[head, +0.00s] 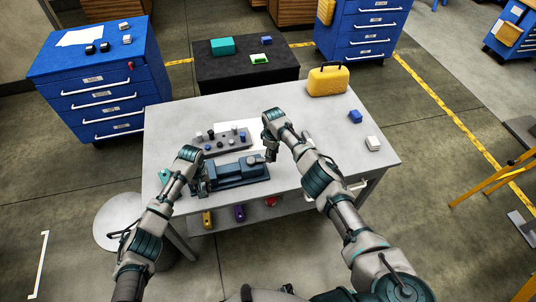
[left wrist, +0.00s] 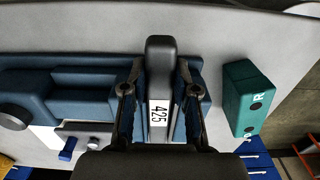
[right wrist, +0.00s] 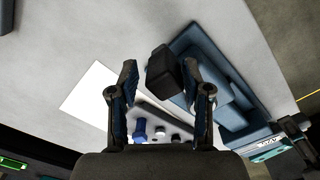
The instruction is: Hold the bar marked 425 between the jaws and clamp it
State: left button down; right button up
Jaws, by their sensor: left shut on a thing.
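The bar marked 425 (left wrist: 159,100) is dark with a white label. My left gripper (left wrist: 160,92) is shut on it, at the left end of the blue vise (head: 240,172). The vise also shows in the left wrist view (left wrist: 60,85), with blue jaw parts on both sides of the bar. I cannot tell whether they touch it. In the head view my left gripper (head: 197,183) hides the bar. My right gripper (head: 270,152) is open by the right end of the vise. In the right wrist view a dark block (right wrist: 166,70) shows between its open fingers (right wrist: 165,85), apparently not touching them.
A grey rack with several pegs (head: 222,141) stands behind the vise, by a white sheet. A teal block (left wrist: 248,95) lies beside the vise's left end. A yellow case (head: 327,80), a blue block (head: 355,116) and a white block (head: 373,143) stand at the right. The table's right front is clear.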

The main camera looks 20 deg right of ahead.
pick_arm(q)
jog(key=shift+d+r, duration=0.15)
jog(key=shift+d, duration=0.7)
pick_arm(e)
jog(key=shift+d, duration=0.1)
pick_arm(q)
jog(key=shift+a, duration=0.2)
pick_arm(e)
jog(key=r, duration=0.6)
jog(key=shift+s+a+r, duration=0.1)
jog(key=shift+a+r, duration=0.15)
jog(key=shift+r, duration=0.75)
pick_arm(q)
jog(key=shift+d, duration=0.1)
jog(key=c, duration=0.8)
grip_release()
jog(key=shift+w, duration=0.1)
pick_arm(e)
jog(key=shift+d, duration=0.1)
pick_arm(q)
jog(key=shift+d, duration=0.25)
pick_arm(e)
jog(key=shift+d+f, duration=0.1)
jog(key=shift+d, duration=0.2)
pick_arm(q)
jog(key=shift+a, duration=0.45)
pick_arm(e)
jog(key=shift+a, duration=0.3)
